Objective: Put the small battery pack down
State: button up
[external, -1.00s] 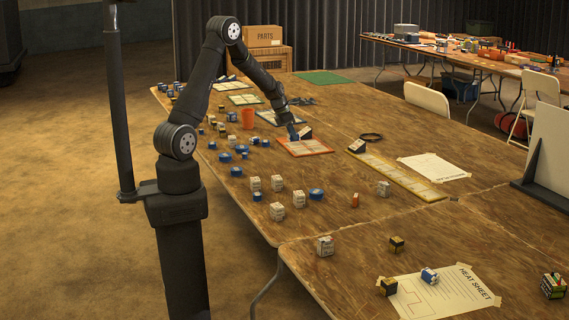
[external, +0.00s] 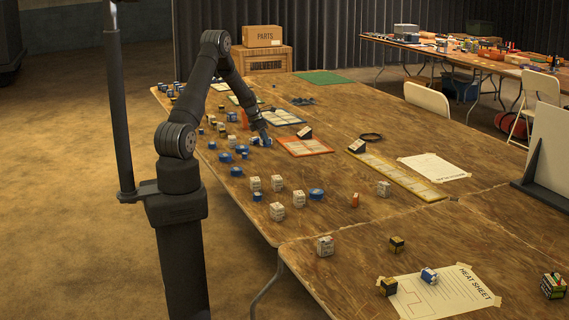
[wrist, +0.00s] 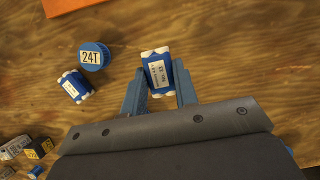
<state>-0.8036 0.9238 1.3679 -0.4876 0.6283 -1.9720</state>
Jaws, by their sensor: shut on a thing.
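My gripper (wrist: 160,88) is shut on a small battery pack (wrist: 158,72), blue with white ends and a printed white label, in the wrist view. The pack sits between the two blue fingers. In the external view my gripper (external: 265,142) is low over the table, left of the orange-edged tray (external: 305,147). The pack is too small there to tell whether it touches the table.
In the wrist view a similar blue and white pack (wrist: 76,86) and a round blue piece marked 24T (wrist: 94,56) lie to the left. Yellow-black and white blocks (wrist: 38,147) are at lower left. Bare wood (wrist: 250,50) is clear on the right.

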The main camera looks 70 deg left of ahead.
jog(key=shift+a+f, duration=0.1)
jog(key=shift+f, duration=1.95)
jog(key=o, duration=1)
jog(key=shift+f, duration=0.15)
jog(key=shift+o, duration=0.2)
jog(key=v, duration=1.2)
